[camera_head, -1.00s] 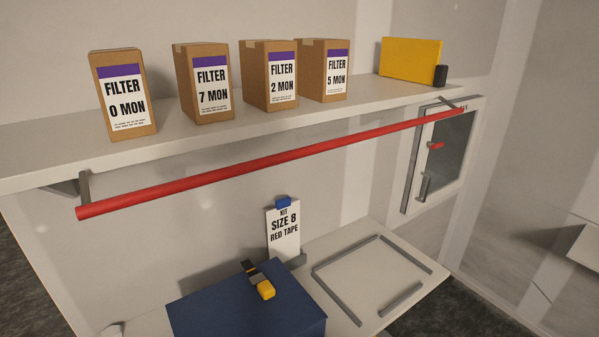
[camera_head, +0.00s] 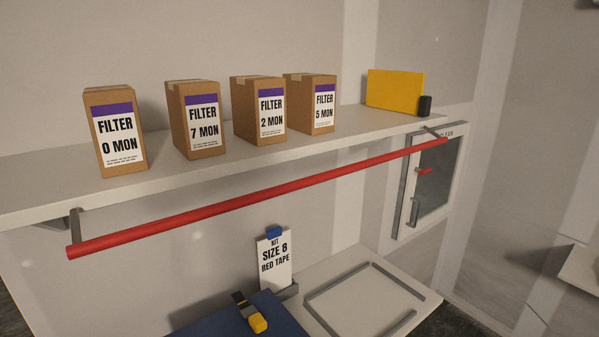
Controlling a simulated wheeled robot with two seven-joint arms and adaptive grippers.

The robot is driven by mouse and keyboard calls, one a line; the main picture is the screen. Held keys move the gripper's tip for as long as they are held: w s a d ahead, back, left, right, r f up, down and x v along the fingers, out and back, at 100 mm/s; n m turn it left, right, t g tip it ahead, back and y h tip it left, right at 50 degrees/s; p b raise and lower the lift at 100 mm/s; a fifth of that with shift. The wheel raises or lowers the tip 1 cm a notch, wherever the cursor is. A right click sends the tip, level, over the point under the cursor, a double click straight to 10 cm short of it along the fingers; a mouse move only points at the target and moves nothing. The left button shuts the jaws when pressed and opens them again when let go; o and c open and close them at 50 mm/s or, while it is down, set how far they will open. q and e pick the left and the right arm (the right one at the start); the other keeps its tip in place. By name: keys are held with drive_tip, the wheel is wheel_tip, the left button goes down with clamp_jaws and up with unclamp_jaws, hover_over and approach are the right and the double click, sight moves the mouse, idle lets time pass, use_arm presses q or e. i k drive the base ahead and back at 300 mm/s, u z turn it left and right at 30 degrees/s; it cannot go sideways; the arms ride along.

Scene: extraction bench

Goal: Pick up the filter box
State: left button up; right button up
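Several brown filter boxes with purple-topped white labels stand upright in a row on the white shelf (camera_head: 60,190). From left to right they are the "FILTER 0 MON" box (camera_head: 117,132), the "FILTER 7 MON" box (camera_head: 194,120), the "FILTER 2 MON" box (camera_head: 259,110) and the "FILTER 5 MON" box (camera_head: 311,104). The 0 MON box stands apart at the left. The 2 MON and 5 MON boxes are close together. Neither of my grippers is in view.
A red bar (camera_head: 262,197) runs along the front below the shelf. A yellow block (camera_head: 395,90) and a small black object (camera_head: 424,106) are at the shelf's right. Below are a "SIZE 8 RED TAPE" card (camera_head: 274,262), a blue box (camera_head: 215,327) with a yellow-black tool (camera_head: 252,316), and a grey-framed area (camera_head: 365,295).

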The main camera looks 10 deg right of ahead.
sight(111, 111)
drive_tip(key=u, duration=0.8)
drive_tip(key=k, duration=0.85)
drive_tip(key=z, duration=0.9)
